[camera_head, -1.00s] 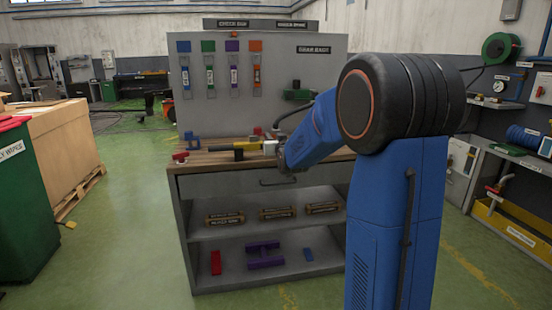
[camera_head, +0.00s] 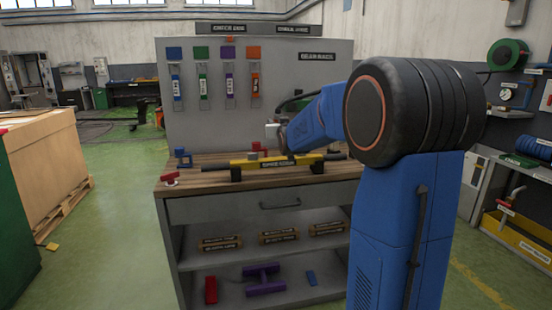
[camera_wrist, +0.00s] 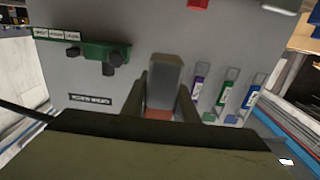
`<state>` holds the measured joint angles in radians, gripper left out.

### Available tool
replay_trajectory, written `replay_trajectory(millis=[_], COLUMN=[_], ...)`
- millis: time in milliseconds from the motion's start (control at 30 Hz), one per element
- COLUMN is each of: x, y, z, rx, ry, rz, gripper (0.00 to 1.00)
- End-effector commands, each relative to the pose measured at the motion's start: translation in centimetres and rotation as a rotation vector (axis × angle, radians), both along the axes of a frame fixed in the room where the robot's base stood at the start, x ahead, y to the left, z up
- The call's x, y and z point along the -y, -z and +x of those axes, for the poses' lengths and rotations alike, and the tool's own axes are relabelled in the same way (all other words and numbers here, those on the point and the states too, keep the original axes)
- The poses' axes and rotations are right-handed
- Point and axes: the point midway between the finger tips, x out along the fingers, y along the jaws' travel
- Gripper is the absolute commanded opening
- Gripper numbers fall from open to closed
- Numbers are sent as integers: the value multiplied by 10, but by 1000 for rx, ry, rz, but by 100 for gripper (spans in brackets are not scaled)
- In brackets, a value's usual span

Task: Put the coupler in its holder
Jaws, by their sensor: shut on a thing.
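My gripper (camera_wrist: 160,100) is shut on a grey block with a reddish lower part, which I take as the coupler (camera_wrist: 164,75). In the head view the coupler (camera_head: 271,131) shows as a pale block at the end of my arm, in front of the grey board and above the bench. My gripper (camera_head: 281,136) is partly hidden there by my arm. In the wrist view a green bracket with dark round knobs (camera_wrist: 104,54) is on the board, left of the coupler and apart from it. I cannot tell whether it is the holder.
The bench (camera_head: 215,182) carries a yellow bar on black supports (camera_head: 270,162), with small red and blue pieces nearby. Four coloured tags hang on the board (camera_head: 300,75). A lower shelf holds red and purple parts.

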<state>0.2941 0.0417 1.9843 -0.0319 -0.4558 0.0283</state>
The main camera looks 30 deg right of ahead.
Motion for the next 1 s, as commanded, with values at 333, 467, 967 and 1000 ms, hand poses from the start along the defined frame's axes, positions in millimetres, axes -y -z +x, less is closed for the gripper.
replay_trajectory(millis=[333, 467, 967, 1000], x=[0, 0, 0, 0], y=[43, 53, 81, 81], z=[0, 0, 0, 0], rx=[0, -1, 1, 0], ry=[0, 0, 0, 0], rz=[0, 0, 0, 0], gripper=[0, 0, 0, 0])
